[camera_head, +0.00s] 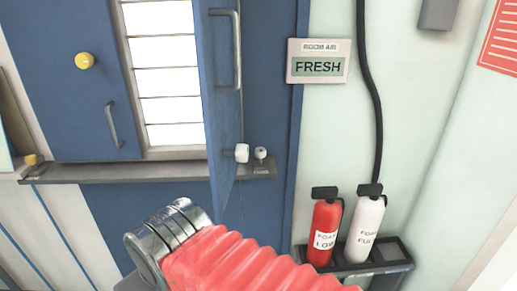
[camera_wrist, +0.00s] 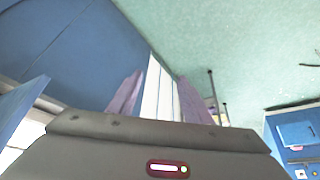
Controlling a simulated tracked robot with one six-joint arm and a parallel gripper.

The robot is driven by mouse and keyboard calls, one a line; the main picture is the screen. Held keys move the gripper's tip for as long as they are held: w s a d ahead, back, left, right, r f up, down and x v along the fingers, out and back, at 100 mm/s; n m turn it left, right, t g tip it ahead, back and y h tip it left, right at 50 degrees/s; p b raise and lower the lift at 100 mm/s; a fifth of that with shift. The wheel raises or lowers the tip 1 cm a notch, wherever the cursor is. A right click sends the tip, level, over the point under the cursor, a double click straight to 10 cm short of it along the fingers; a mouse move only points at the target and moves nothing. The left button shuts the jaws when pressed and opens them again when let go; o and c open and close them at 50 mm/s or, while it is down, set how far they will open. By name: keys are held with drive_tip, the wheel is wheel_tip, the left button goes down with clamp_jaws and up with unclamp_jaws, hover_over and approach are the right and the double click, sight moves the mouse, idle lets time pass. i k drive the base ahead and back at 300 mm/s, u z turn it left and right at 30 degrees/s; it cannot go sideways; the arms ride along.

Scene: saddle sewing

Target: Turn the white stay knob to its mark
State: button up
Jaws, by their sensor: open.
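In the head view a white knob (camera_head: 242,153) sticks out from the lower part of a blue door leaf (camera_head: 222,100), which stands ajar. A smaller white-topped fitting (camera_head: 261,153) stands just right of it on the grey ledge (camera_head: 110,172). I cannot make out a mark by the knob. My gripper (camera_wrist: 158,90) shows in the wrist view with its two pinkish fingers apart and nothing between them. The knob is not seen in the wrist view. In the head view my red-sleeved arm is low in front, below the knob, and my fingers are out of sight.
A yellow knob (camera_head: 84,61) and a grey handle (camera_head: 112,125) are on the blue panel at left. A display (camera_head: 318,67) reading "FRESH" hangs right of the door. Red (camera_head: 325,228) and white (camera_head: 365,228) extinguishers stand in a dark rack at lower right.

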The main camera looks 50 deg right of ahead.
sight(260, 152)
drive_tip(key=u, duration=1.5)
drive_tip(key=k, duration=1.3)
drive_tip(key=z, duration=1.35)
